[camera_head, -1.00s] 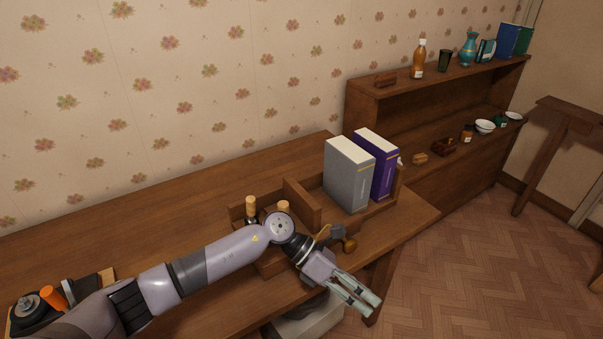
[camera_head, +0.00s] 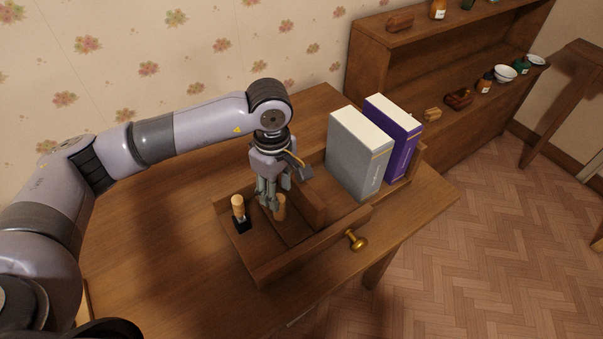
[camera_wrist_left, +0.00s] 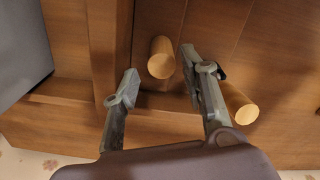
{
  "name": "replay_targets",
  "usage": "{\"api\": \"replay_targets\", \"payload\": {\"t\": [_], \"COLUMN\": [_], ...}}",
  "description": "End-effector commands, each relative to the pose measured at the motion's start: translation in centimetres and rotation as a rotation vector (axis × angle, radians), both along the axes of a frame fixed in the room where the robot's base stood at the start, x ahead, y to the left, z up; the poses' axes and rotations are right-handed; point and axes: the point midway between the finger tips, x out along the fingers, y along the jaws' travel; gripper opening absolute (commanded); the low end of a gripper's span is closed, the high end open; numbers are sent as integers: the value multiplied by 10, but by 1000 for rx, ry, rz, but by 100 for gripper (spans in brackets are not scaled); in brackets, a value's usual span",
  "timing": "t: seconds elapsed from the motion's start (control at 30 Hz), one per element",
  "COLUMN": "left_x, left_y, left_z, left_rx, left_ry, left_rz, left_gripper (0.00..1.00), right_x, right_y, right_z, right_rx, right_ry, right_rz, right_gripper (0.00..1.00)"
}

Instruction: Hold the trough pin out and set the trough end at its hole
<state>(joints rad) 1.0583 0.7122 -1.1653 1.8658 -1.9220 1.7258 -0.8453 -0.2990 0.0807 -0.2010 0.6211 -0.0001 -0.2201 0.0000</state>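A wooden box-like frame (camera_head: 300,258) with raised sides and a divider (camera_head: 312,205) stands on the table. A round wooden peg (camera_head: 280,210) stands in it beside the divider, and a second peg (camera_head: 238,207) with a dark base stands to its left. A brass knob (camera_head: 356,241) sits on the front side. I cannot tell which of these is the trough pin, and I cannot make out its hole. My left gripper (camera_head: 270,203) points down, open, at the peg by the divider. In the left wrist view that peg (camera_wrist_left: 161,58) shows between the parted fingers; the other peg (camera_wrist_left: 243,108) is outside them. My right gripper is not in view.
Behind is a shelf (camera_head: 400,72) with small items. The table (camera_head: 150,250) is bare left of the frame.

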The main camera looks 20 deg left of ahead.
Motion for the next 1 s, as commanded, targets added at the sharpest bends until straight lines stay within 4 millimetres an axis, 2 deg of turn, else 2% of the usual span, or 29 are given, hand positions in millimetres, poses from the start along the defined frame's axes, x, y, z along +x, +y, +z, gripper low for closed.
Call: {"api": "replay_targets", "payload": {"t": [0.3,1.0], "left_x": [0,0], "left_y": [1,0], "left_z": [0,0], "left_rx": [3,1], "left_ry": [-1,0], "left_rz": [-1,0], "left_gripper": [40,40], "right_x": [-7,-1], "right_y": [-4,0], "right_z": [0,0], "right_rx": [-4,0], "right_ry": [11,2], "right_rz": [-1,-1], "right_gripper": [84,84]}}
